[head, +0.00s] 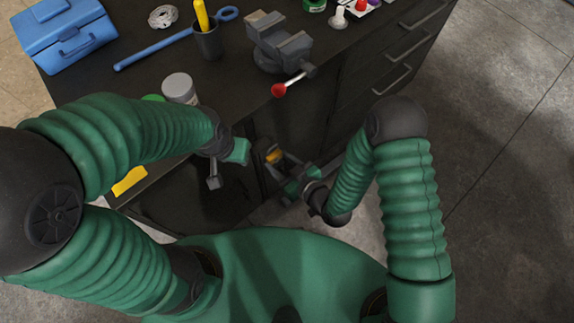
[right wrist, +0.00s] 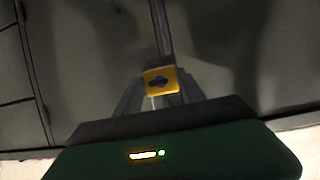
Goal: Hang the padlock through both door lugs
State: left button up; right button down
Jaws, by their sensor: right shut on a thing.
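The padlock (head: 272,156) is a small yellow block in the jaws of my right gripper (head: 281,162), in front of the dark bench cabinet (head: 300,115). In the right wrist view the padlock (right wrist: 160,79) sits between the two grey fingers of the right gripper (right wrist: 160,88). A grey bar, which looks like the shackle, runs up from it. My left gripper (head: 214,176) is beside the cabinet front, left of the padlock; its jaw opening is not clear. The door lugs cannot be made out in either view, nor whether the shackle touches anything.
Drawers (head: 390,75) are at the right. Open floor (head: 495,130) lies farther right.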

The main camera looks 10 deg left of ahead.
aim_at(276, 157)
jog(key=shift+w+a, duration=0.4)
jog(key=shift+a, duration=0.25)
jog(key=shift+w+d, duration=0.15)
jog(key=shift+w, duration=0.3)
jog(key=shift+w+r, duration=0.1)
jog(key=shift+w, duration=0.05)
jog(key=shift+a, duration=0.4)
jog(key=shift+a, duration=0.1)
jog(key=shift+a, duration=0.3)
jog(key=shift+d, duration=0.15)
jog(key=shift+w+a, duration=0.3)
jog(key=shift+w, duration=0.05)
dwell(0.8)
jog(key=shift+w+a+b, duration=0.75)
jog(key=shift+w+a, duration=0.15)
jog(key=shift+a, duration=0.25)
dwell(3.5)
